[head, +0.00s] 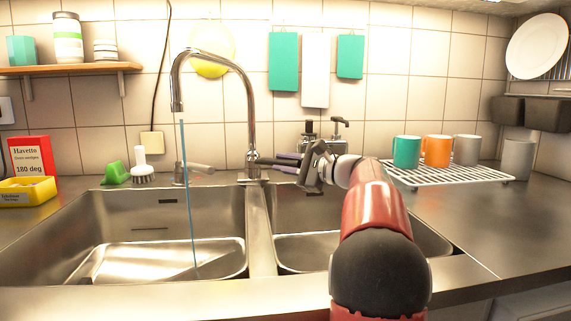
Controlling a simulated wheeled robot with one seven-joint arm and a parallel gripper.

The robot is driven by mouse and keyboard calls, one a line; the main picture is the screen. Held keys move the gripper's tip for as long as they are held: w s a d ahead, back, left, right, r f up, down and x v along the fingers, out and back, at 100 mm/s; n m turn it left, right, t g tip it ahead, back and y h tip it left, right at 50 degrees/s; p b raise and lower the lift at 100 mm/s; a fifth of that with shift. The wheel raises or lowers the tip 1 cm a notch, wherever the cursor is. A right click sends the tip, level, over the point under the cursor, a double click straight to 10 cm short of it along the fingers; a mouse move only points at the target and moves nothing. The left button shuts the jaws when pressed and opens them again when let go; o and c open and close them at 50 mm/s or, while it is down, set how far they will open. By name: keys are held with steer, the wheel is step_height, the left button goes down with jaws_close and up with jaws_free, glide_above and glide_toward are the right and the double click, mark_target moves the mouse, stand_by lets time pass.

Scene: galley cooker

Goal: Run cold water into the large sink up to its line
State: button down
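The large sink (123,217) is the left basin, in steel. A tall curved tap (250,110) stands behind the divider, its spout over the large sink. A thin blue stream of water (182,150) runs from the spout to the basin's bottom. A short dark line (150,229) shows on the basin's back wall. The pale bottom looks shiny; I cannot tell how deep any water is. My gripper (300,164) is beside the tap's base, at a dark lever-like part (275,161). Its fingertips are small and partly hidden, so its grip is unclear.
The smaller right basin (296,210) lies partly behind my arm. A rack (455,174) with several mugs stands to the right. Soap bottles (340,133) stand behind my gripper. A green sponge (116,173), a brush (142,167) and a short lever (190,167) sit behind the large sink.

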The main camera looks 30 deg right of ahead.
steer(key=c, duration=1.3)
jaws_free()
steer(key=v, duration=0.7)
steer(key=shift+s+d+b, duration=0.25)
steer(key=shift+s+b, duration=0.05)
steer(key=shift+b, duration=0.1)
steer(key=shift+f, duration=0.1)
